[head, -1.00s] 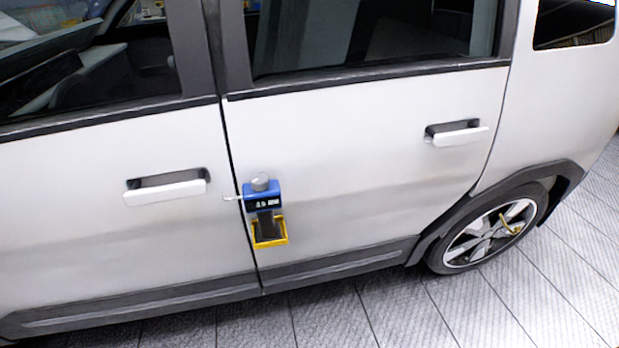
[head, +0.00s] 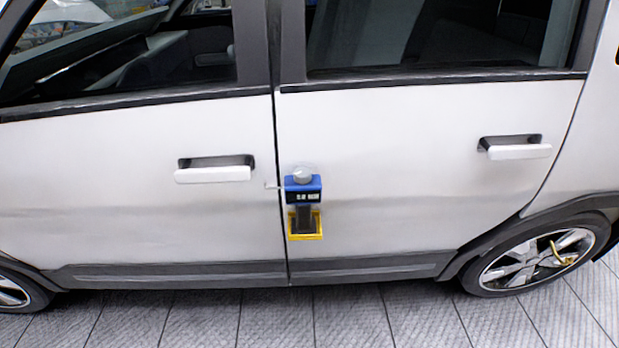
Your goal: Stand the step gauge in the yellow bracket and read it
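The step gauge (head: 303,188) is a blue device with a small dark display, a grey round knob on top and a thin pale probe pointing left. Its dark lower part stands in the yellow bracket (head: 305,236) on the side of the white car, just right of the gap between the two doors. The probe tip reaches across the door gap. The display shows small light characters, too small to read for sure. Neither of my grippers shows in the head view.
The white car's side (head: 400,170) fills most of the view. Door handles stand out at the left (head: 213,172) and right (head: 516,148). A yellow item (head: 558,253) is on the right wheel. The tiled floor (head: 270,320) in front is clear.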

